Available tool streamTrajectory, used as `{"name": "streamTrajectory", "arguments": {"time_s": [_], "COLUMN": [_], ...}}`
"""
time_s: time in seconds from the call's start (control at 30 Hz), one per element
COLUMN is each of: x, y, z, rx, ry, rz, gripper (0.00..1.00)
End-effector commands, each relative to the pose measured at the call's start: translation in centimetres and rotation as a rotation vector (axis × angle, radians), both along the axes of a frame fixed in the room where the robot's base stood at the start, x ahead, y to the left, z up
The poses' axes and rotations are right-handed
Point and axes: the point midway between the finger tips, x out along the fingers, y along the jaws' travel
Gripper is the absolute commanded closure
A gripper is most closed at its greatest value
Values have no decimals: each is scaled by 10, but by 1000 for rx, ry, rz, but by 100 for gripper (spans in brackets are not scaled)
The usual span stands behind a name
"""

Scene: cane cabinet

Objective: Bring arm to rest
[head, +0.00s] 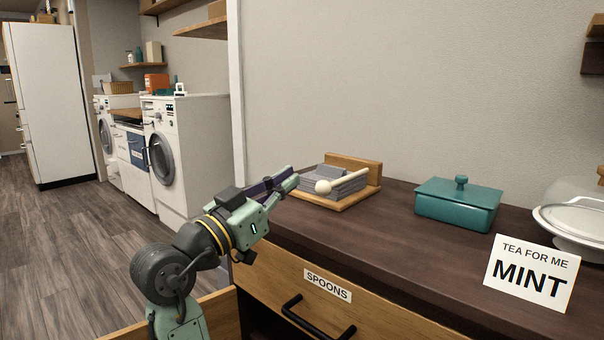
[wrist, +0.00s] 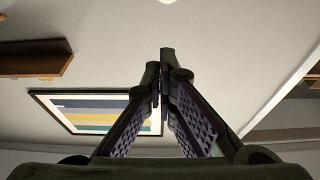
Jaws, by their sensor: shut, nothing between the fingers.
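My gripper (head: 292,178) is raised just in front of the left end of the cabinet's dark top in the head view. Its fingertips point to the upper right, towards the wooden holder. In the wrist view my gripper (wrist: 160,88) has its fingertips together with nothing between them. That view looks up past the fingers at a wall with a framed striped picture (wrist: 90,112) and a wooden shelf (wrist: 35,58).
The cabinet top (head: 400,235) bears a wooden holder (head: 358,165) with grey items and a pale round-ended stick, a teal lidded box (head: 455,208), a white dish (head: 580,222) and a MINT card (head: 528,272). A drawer labelled SPOONS (head: 328,286) is below. Open floor (head: 75,240) lies left.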

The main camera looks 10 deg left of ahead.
Motion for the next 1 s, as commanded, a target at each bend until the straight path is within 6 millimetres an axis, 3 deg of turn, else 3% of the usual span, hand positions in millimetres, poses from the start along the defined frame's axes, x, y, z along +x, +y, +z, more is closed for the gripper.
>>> {"name": "streamTrajectory", "arguments": {"time_s": [0.2,0.57,0.67,0.77,0.87,1.0], "x": [-11,-11,-12,-23,-54,-126], "y": [7,13,38,87,148,217], "z": [-4,0,16,45,79,119], "rx": [1,-8,-44,-108,-171,-211], "ry": [-1,-10,-51,-142,-276,-493], "rz": [-1,22,122,314,553,878], "gripper": [100,100,100,100,100,100]}}
